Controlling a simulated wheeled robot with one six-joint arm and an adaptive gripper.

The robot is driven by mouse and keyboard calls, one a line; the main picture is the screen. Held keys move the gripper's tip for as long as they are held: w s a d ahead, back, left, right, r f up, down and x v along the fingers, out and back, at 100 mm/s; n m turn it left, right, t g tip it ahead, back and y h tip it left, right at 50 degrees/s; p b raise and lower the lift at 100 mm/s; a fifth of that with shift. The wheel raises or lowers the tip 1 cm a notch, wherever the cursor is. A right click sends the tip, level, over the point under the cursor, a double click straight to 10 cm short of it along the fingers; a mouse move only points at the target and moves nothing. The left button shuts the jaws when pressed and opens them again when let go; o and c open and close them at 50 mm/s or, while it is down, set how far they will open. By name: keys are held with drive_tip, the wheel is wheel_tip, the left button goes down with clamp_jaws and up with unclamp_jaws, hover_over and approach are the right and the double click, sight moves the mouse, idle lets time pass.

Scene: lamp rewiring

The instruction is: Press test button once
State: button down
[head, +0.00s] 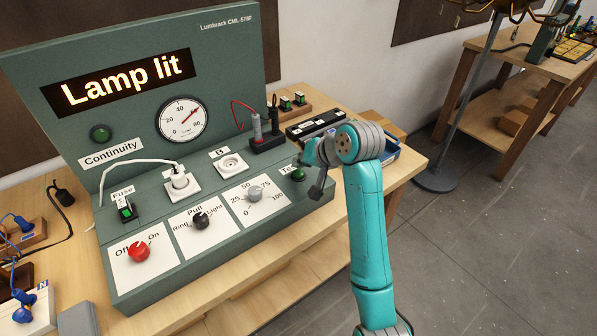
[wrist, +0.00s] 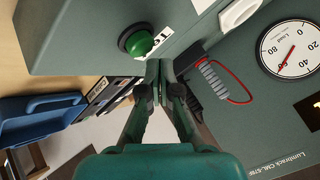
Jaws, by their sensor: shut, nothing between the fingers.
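The green test button (head: 299,175) sits at the right end of the green panel's sloped front, beside a partly covered label starting "Te". It also shows in the wrist view (wrist: 138,43) as a green dome in a black ring. My gripper (head: 318,189) is at the panel's right end, close to the button and partly covering that area. In the wrist view my gripper (wrist: 160,67) is shut and empty, its tips below and right of the button in the picture. They look apart from it. The display (head: 122,82) reads "Lamp lit".
The panel bears a red Off/On knob (head: 139,252), a black knob (head: 201,221), a grey dial (head: 254,194) and a load gauge (head: 182,120). A white cord's plug (head: 180,181) sits in a socket. A blue tray (wrist: 40,118) lies beside the panel.

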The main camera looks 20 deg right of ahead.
sight(301, 173)
drive_tip(key=shift+f, duration=0.15)
drive_tip(key=shift+f, duration=0.3)
drive_tip(key=shift+f, duration=0.4)
idle(1.0)
drive_tip(key=shift+r, duration=0.85)
drive_tip(key=shift+r, duration=0.1)
drive_tip(key=shift+r, duration=2.4)
